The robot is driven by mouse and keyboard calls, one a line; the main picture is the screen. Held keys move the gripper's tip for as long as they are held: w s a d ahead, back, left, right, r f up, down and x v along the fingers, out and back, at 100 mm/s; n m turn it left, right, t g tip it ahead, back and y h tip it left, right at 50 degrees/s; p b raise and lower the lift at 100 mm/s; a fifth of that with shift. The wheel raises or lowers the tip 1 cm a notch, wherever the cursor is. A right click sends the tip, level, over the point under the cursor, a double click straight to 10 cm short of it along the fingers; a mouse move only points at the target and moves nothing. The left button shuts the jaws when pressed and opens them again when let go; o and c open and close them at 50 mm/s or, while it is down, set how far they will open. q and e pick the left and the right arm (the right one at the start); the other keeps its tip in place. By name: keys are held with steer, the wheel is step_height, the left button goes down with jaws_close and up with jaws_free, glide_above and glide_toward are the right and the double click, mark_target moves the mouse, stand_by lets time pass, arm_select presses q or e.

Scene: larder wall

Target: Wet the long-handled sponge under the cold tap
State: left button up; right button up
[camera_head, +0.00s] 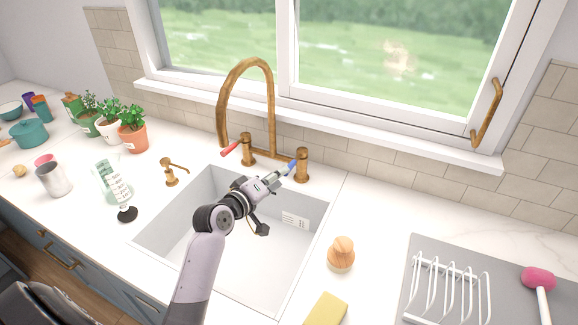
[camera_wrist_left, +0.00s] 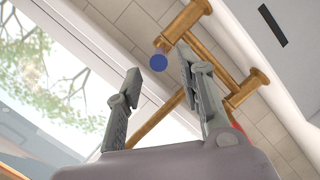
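The long-handled sponge (camera_head: 538,280) has a pink head and a white handle, and lies on the grey mat at the right in the head view. The brass tap (camera_head: 246,75) arches over the white sink (camera_head: 190,230). Its blue-tipped cold lever (camera_head: 291,165) and red-tipped hot lever (camera_head: 231,148) are behind the sink. No water stream shows. My left gripper (camera_head: 276,180) is over the sink, close to the blue lever. In the left wrist view its fingers (camera_wrist_left: 160,74) are apart, with the blue lever tip (camera_wrist_left: 159,63) seen between them; contact is unclear. My right gripper is out of view.
A white rack (camera_head: 450,290) stands on the grey mat (camera_head: 425,248). A wooden-topped brush (camera_head: 341,252) and a yellow sponge (camera_head: 325,310) are right of the sink.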

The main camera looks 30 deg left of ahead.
mark_target(295, 162)
arm_select(q)
steer(key=x, duration=0.6)
steer(key=shift+w+p, duration=0.15)
steer(key=shift+p, duration=0.15)
jaws_close()
steer(key=shift+f, duration=0.1)
stand_by(0.4)
